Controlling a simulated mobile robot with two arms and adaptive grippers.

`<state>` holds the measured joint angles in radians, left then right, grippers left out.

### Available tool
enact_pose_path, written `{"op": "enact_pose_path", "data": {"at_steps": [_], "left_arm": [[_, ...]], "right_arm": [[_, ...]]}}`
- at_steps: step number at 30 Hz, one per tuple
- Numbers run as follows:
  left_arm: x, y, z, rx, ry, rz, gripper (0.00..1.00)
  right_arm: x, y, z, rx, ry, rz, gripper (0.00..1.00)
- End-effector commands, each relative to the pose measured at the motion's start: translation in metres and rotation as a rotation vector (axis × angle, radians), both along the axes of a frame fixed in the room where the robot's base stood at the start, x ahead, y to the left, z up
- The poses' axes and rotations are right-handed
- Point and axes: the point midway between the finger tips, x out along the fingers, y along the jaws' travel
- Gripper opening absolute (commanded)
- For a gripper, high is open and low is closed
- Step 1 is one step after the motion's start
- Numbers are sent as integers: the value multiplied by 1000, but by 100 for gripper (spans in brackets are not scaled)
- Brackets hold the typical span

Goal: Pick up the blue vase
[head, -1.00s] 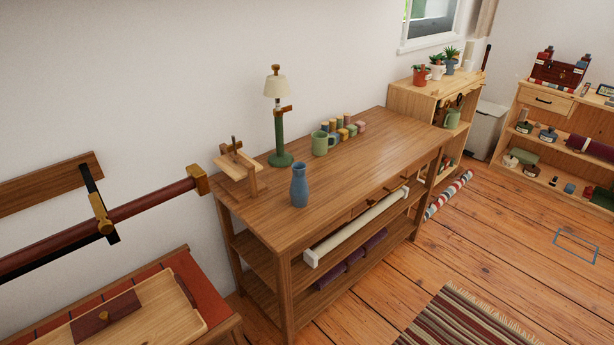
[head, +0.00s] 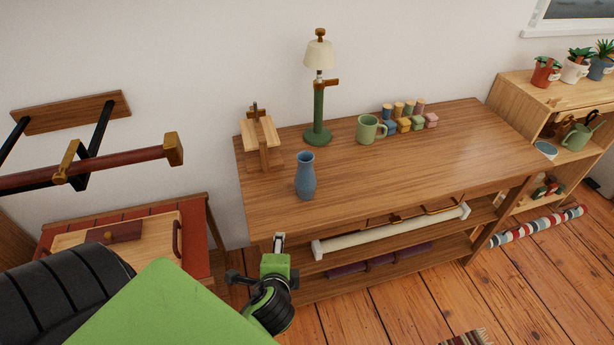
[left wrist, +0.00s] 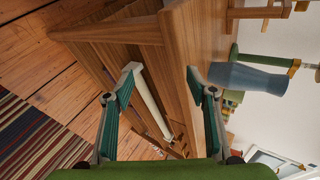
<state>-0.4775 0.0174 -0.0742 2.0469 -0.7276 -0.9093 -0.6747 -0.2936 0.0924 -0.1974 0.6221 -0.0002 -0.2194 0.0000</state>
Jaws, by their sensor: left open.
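The blue vase (head: 305,177) stands upright near the front left of the wooden console table (head: 440,140). It also shows lying sideways in the tilted left wrist view (left wrist: 248,78), to the right of the fingers. My left gripper (head: 257,259) is in front of the table's left end, below the tabletop edge and apart from the vase. In the left wrist view its two fingers (left wrist: 159,72) are spread with nothing held between them. My right gripper is in neither view.
A white roll (head: 390,231) lies on the shelf below. The right half of the tabletop is clear.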

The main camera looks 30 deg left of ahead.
Motion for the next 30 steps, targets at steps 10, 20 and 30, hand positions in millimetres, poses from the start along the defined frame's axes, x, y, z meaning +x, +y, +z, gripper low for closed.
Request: {"op": "enact_pose_path", "data": {"at_steps": [10, 20, 30], "left_arm": [[48, 27, 118, 849, 76, -326, 52], [82, -8, 146, 1481, 286, -609, 52], [127, 8, 151, 1535, 305, -630, 52]], "right_arm": [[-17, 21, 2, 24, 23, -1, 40], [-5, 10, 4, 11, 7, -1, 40], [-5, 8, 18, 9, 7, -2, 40]]}}
